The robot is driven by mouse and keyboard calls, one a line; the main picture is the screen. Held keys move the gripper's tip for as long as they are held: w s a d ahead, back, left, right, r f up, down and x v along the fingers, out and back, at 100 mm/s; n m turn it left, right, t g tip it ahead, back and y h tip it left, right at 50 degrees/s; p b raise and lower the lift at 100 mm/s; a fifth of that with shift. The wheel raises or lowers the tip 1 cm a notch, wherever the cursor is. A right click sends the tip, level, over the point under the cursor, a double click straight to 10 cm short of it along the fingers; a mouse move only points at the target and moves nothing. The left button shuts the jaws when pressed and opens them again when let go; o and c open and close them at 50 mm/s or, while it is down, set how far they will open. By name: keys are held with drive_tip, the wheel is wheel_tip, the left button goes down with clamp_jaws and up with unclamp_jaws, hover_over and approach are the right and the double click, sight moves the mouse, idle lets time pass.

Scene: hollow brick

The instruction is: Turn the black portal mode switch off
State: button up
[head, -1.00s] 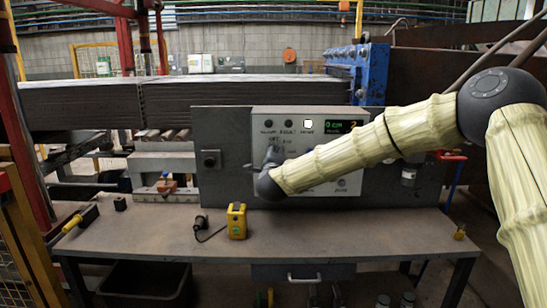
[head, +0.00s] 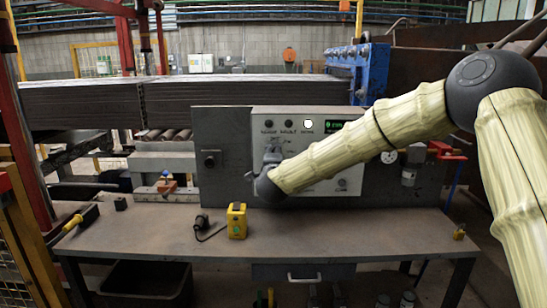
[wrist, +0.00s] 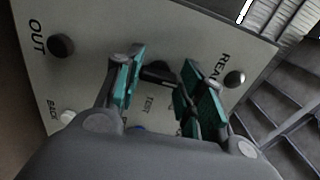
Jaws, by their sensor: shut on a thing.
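The control panel (head: 258,130) is a light grey box face with knobs, lit buttons and a green display, upright behind the bench. The lettering TEST shows between the fingers. The handle's base and its own label are partly hidden, so its exact setting cannot be told.
A white button (wrist: 67,116) is near BACK. On the bench (head: 330,228) stand a yellow box (head: 237,221) and a dark corded device (head: 201,222); the bench front is mostly clear.

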drive_tip(key=o, duration=1)
drive_tip(key=s, duration=1.2)
